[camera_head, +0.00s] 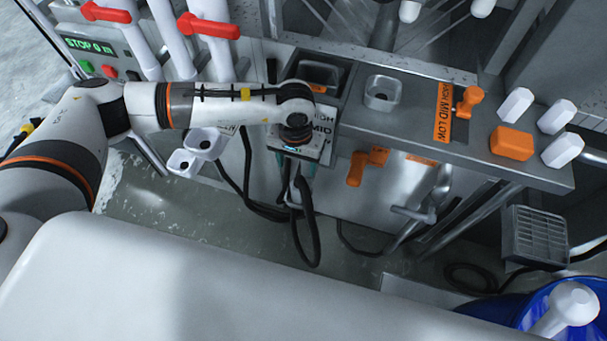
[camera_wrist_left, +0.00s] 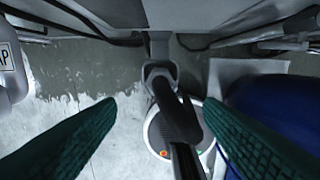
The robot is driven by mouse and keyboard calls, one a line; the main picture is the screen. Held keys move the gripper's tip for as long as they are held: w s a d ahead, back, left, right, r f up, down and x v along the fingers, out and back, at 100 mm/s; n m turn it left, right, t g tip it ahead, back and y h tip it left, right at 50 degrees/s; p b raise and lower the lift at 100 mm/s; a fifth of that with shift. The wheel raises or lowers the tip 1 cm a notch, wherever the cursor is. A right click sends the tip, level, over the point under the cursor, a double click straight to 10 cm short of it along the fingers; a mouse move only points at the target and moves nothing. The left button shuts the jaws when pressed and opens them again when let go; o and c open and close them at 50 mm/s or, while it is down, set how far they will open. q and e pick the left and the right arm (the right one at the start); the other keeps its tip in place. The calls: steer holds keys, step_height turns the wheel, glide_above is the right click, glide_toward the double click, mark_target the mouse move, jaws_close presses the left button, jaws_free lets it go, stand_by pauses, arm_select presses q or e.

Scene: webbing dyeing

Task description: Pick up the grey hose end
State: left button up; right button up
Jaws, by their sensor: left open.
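A dark grey hose end (camera_wrist_left: 178,115) hangs below a grey holder (camera_wrist_left: 158,72) in the left wrist view, between and beyond my fingers. In the head view a black hose (camera_head: 304,220) loops down below my left wrist, at the front of the grey machine counter. My left gripper (camera_head: 297,172) points down there and is mostly hidden by its own wrist. In the left wrist view its two green fingers (camera_wrist_left: 159,104) are spread wide, one on each side of the hose end, with no clear contact. My right gripper is in neither view.
The counter (camera_head: 400,135) carries orange handles (camera_head: 467,100) and white blocks (camera_head: 515,105). An orange valve handle (camera_head: 365,167) sticks out of its front, right of my gripper. Pipes (camera_head: 440,205) and a blue drum (camera_head: 510,312) stand further right.

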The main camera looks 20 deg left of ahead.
arm_select(q)
steer(key=p, duration=0.2)
glide_above(298, 184)
steer(key=s, duration=0.1)
step_height(298, 184, down, 6)
steer(key=shift+r, duration=0.1)
steer(key=shift+w+f, duration=0.2)
steer(key=shift+f, duration=0.35)
steer(key=f, duration=0.1)
steer(key=f+p, duration=0.1)
steer(key=f, duration=0.2)
steer(key=shift+w, duration=0.25)
steer(key=shift+f, duration=0.35)
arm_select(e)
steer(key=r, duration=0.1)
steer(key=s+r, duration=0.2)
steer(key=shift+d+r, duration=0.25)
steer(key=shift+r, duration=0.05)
arm_select(q)
steer(key=shift+c, duration=0.5)
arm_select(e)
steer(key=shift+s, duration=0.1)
arm_select(q)
steer(key=c, duration=0.3)
steer(key=shift+w+r, duration=0.1)
steer(key=c, duration=0.8)
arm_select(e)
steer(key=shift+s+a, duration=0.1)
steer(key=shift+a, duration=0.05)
